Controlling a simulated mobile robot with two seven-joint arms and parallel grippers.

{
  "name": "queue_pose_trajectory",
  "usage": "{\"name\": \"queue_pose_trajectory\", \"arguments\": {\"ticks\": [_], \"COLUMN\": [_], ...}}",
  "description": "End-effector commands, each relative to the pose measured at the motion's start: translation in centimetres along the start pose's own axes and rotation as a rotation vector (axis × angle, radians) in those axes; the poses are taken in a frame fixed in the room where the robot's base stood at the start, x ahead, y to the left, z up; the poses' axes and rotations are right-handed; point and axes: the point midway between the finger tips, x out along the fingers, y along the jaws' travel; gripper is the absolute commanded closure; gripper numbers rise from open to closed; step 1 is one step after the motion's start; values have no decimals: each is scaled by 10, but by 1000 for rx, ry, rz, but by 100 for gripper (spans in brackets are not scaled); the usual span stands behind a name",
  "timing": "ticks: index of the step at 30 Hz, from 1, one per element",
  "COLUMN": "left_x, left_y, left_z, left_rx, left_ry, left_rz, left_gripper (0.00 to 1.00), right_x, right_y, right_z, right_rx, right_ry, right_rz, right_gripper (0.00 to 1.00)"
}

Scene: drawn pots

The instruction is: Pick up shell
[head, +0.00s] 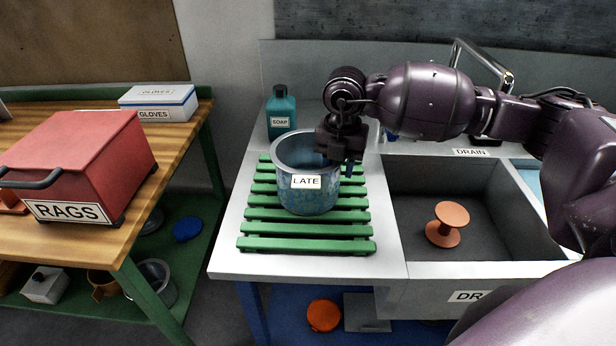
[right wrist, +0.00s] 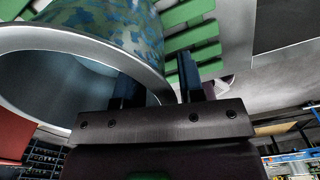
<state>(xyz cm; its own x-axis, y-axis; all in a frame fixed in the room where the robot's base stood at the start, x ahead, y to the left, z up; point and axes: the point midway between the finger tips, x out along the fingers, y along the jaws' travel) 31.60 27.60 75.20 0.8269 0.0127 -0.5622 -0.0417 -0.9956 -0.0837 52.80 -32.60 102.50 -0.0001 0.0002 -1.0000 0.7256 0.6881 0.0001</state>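A blue mottled, round, open-topped vessel (head: 309,200) with a grey rim and a "LATE" label stands upright on a green slatted rack (head: 308,246). It seems to be the shell; nothing else in view looks like one. In the right wrist view its wide rim and mottled wall (right wrist: 110,22) fill the upper left. My right gripper (head: 341,166) points down at the vessel's right rim. Its two dark blue fingers (right wrist: 157,88) are apart, one at the inner side of the rim and one outside, with a gap visible. My left gripper is not in view.
A teal soap bottle (head: 281,112) stands behind the rack. A sink (head: 408,222) with an orange spool-shaped piece (head: 447,224) lies to the right. A wooden bench (head: 110,225) at left holds a red rags box (head: 80,160) and a gloves box (head: 158,102).

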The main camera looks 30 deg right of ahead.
Motion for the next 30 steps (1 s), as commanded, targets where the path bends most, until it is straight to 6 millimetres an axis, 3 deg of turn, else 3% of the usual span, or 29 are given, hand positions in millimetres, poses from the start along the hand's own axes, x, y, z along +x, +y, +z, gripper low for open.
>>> {"name": "queue_pose_trajectory", "arguments": {"ticks": [3, 9, 16, 30], "left_x": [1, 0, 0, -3], "left_y": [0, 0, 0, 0], "left_z": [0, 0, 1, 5], "left_rx": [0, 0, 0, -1], "left_ry": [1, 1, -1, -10], "left_rz": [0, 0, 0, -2], "left_gripper": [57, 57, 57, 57], "right_x": [10, 10, 10, 10], "right_y": [0, 0, 0, -1], "right_z": [0, 0, 0, 0], "right_rx": [0, 0, 0, 2], "right_ry": [1, 0, 0, 0], "right_rz": [-2, -1, -1, -4], "right_gripper": [64, 64, 99, 100]}}
